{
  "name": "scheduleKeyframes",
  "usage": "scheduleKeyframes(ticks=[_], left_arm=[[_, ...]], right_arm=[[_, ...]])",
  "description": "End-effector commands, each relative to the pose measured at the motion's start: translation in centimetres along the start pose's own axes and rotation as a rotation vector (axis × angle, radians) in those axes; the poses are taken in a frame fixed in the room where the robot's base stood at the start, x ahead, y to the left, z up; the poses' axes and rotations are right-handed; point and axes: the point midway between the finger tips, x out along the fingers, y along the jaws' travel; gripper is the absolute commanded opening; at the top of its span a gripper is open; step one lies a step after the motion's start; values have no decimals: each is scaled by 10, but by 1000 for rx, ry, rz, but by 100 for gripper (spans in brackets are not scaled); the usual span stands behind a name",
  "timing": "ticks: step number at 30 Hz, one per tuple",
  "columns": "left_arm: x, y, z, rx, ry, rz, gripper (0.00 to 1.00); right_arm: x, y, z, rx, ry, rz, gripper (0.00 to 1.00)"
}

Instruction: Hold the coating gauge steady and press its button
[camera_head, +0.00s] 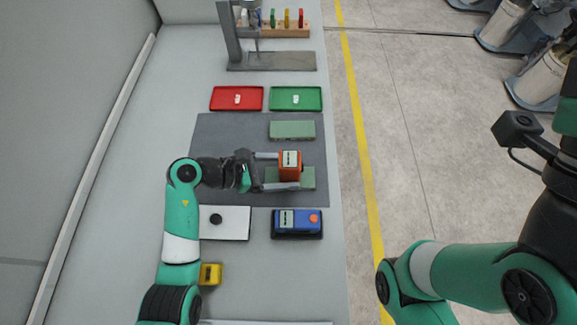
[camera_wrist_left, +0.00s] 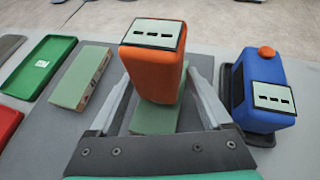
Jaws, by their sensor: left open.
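An orange gauge (camera_head: 290,159) with a pale display stands upright on a green block (camera_head: 308,176); it also shows in the left wrist view (camera_wrist_left: 154,75). My left gripper (camera_head: 286,171) is open, with one finger on each side of the orange gauge. In the left wrist view a gap shows between the gauge and the right finger; contact on the left side is unclear. A blue device (camera_head: 298,222) with a display and an orange button (camera_wrist_left: 267,53) sits in a black holder, apart from the gripper. My right arm is at the right; its gripper is out of view.
Another green block (camera_head: 292,129) lies on the grey mat (camera_head: 225,130). Red (camera_head: 237,107) and green (camera_head: 296,107) trays lie beyond it. A white plate (camera_head: 235,223) and a yellow object (camera_head: 211,274) are near my left arm. A metal stand (camera_head: 270,62) is at the back.

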Motion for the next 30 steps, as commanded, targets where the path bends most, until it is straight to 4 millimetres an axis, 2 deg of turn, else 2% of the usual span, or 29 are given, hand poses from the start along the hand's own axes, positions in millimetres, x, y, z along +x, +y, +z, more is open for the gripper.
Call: scheduleKeyframes(ticks=[10, 11, 22, 30], left_arm=[[5, 0, 1, 1, 0, 0, 83], [5, 0, 1, 1, 0, 0, 79], [5, 0, 1, 1, 0, 0, 13], [5, 0, 1, 1, 0, 0, 13]], right_arm=[[-2, 0, 2, 0, 0, 0, 50], [-2, 0, 2, 0, 0, 0, 50], [-2, 0, 2, 0, 0, 0, 50], [-2, 0, 2, 0, 0, 0, 50]])
